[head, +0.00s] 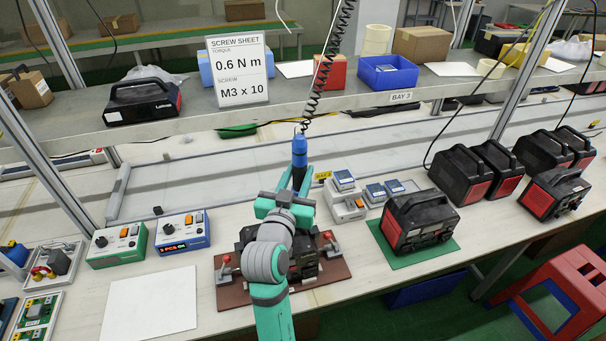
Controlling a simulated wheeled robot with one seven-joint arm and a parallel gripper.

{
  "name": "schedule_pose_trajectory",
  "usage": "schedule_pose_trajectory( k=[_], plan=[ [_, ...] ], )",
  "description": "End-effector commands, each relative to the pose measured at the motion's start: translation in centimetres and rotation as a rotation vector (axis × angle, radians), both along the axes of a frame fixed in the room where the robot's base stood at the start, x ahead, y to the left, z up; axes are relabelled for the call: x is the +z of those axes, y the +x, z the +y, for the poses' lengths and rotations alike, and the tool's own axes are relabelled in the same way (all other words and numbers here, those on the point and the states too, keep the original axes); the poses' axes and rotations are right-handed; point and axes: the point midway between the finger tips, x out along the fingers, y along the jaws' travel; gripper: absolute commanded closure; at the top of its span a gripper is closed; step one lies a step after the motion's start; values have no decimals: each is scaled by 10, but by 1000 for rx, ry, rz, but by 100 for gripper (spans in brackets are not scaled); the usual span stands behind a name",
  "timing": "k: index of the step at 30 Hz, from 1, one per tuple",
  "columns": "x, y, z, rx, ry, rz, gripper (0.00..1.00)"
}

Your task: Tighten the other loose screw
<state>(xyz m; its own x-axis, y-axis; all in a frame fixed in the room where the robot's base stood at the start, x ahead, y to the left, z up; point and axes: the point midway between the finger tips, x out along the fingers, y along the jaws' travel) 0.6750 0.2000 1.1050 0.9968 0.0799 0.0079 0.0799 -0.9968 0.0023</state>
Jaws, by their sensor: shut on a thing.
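My gripper (291,197) is shut on an electric screwdriver (299,152) with a blue upper body and a dark lower part. The screwdriver stands about upright and hangs on a black coiled cord. It is over the far side of a black power station (305,262), which sits on a brown fixture plate (235,313) between red-knobbed clamps (331,243). My arm covers much of this power station. The screws and the screwdriver's tip are hidden, so I cannot tell whether the tip touches a screw.
A green-based control box (116,246) and a blue one (182,232) stand left of the fixture. A white sheet (150,303) lies in front of them. A power station (418,220) on a green mat stands to the right. The screw sheet sign (238,70) stands on the shelf behind.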

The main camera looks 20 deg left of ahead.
Motion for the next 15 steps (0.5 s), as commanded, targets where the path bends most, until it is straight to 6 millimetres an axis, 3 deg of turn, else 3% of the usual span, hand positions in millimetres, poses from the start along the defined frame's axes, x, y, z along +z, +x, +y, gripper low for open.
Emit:
schedule_pose_trajectory(
  k=[15],
  plan=[
    [-3,-1,4,6,-1,0,100]
  ],
)
